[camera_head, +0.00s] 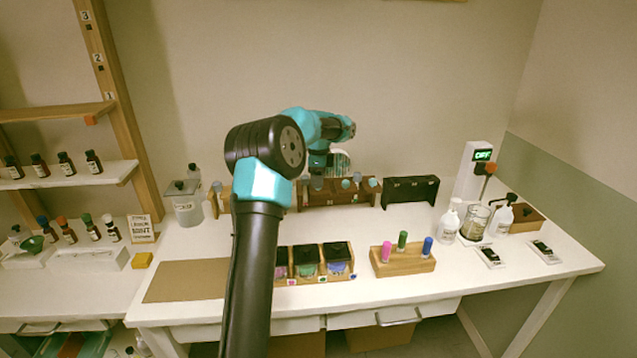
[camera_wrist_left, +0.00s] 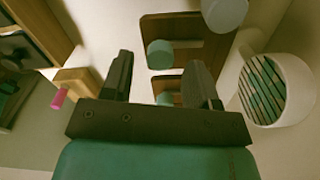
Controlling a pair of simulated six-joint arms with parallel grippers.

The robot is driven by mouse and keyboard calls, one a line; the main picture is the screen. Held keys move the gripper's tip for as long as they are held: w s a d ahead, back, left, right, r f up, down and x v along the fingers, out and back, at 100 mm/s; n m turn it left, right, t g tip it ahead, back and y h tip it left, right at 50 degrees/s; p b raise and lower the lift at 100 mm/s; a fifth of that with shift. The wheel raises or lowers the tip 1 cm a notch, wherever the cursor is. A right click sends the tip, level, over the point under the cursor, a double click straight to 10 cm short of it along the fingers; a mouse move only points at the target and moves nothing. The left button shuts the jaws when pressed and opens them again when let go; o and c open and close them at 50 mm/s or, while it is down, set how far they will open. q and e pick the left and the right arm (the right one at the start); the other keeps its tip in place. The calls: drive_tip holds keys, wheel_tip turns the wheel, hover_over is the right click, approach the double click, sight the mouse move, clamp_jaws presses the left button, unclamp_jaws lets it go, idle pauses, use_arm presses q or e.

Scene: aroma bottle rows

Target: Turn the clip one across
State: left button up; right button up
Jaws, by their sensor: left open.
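No part is plainly recognisable as the clip. A brown wooden rack (camera_head: 335,197) with round grey-teal ends stands at the back of the white table. My left gripper (camera_head: 318,174) is over this rack, partly hidden by my own arm. In the left wrist view my left gripper (camera_wrist_left: 160,65) is open. One teal round end (camera_wrist_left: 160,53) shows between its fingers, set against a brown wooden board (camera_wrist_left: 185,27). Another round end (camera_wrist_left: 165,98) shows lower, near the gripper base. Nothing is seen held. My right gripper is not in view.
A dark rack (camera_head: 410,191) stands right of the wooden one. A wooden block (camera_head: 402,262) holds pink, green and blue tubes. A box of square jars (camera_head: 320,262) is in front. White bottles (camera_head: 447,225) and a glass beaker (camera_head: 475,222) stand right. A round white grille (camera_wrist_left: 275,90) is near the gripper.

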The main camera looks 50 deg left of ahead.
use_arm(q)
drive_tip(key=shift+f, duration=0.85)
drive_tip(key=shift+c, duration=0.2)
drive_tip(key=c, duration=0.9)
